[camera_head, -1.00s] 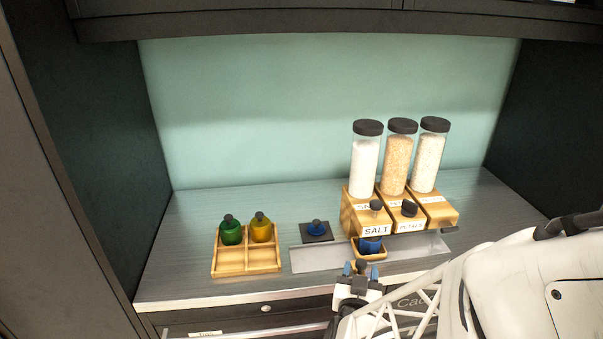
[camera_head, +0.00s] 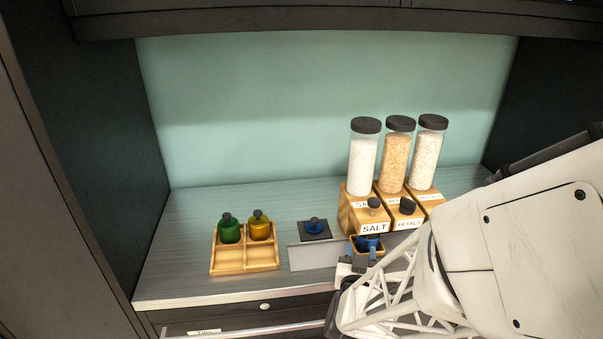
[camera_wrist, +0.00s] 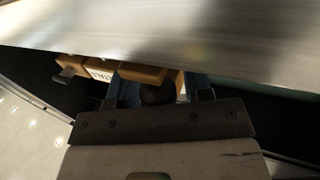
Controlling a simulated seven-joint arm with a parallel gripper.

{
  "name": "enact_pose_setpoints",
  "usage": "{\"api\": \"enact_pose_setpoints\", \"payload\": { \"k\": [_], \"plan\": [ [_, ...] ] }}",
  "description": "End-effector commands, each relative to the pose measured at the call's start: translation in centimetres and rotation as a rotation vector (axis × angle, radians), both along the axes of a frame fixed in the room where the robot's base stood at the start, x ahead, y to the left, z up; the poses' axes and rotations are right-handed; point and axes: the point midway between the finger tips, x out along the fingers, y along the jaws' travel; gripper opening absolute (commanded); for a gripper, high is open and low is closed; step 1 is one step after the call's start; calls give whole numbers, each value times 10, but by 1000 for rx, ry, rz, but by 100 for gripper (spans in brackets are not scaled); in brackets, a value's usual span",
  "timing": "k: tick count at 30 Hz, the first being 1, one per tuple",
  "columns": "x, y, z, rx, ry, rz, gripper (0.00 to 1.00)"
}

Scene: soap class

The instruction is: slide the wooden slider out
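The SALT dispenser (camera_head: 358,214) is a wooden block under a jar of white grains, with a dark knob (camera_head: 374,203) at its front top. A small wooden tray (camera_head: 353,246) holding a blue bowl (camera_head: 369,242) sits at its foot. My gripper (camera_head: 363,252) is low in front of this tray, partly overlapping it. In the wrist view my gripper (camera_wrist: 160,90) has its blue fingers apart, with a dark round thing (camera_wrist: 157,93) between them and gaps at its sides. A wooden piece (camera_wrist: 142,73) shows just beyond. I cannot tell which part is the slider.
The PETALS dispenser (camera_head: 407,222) and a third dispenser (camera_head: 432,205) stand to the right. A wooden tray (camera_head: 245,266) with green (camera_head: 229,231) and yellow (camera_head: 261,228) bottles is at left. A blue-topped item (camera_head: 315,227) sits on a dark square. The counter (camera_head: 190,265) is clear at far left.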

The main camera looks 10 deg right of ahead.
Motion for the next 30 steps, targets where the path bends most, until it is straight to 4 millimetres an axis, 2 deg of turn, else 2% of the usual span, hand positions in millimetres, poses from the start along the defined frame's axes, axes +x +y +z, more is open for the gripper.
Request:
{"api": "enact_pose_setpoints", "payload": {
  "k": [1, 6, 9, 17, 30],
  "plan": [
    [0, 0, 0, 0, 0, 0, 38],
    [0, 0, 0, 0, 0, 0, 12],
    [0, 0, 0, 0, 0, 0, 0],
    [0, 3, 0, 0, 0, 1, 0],
    [1, 31, 0, 0, -1, 3, 0]
  ]
}}
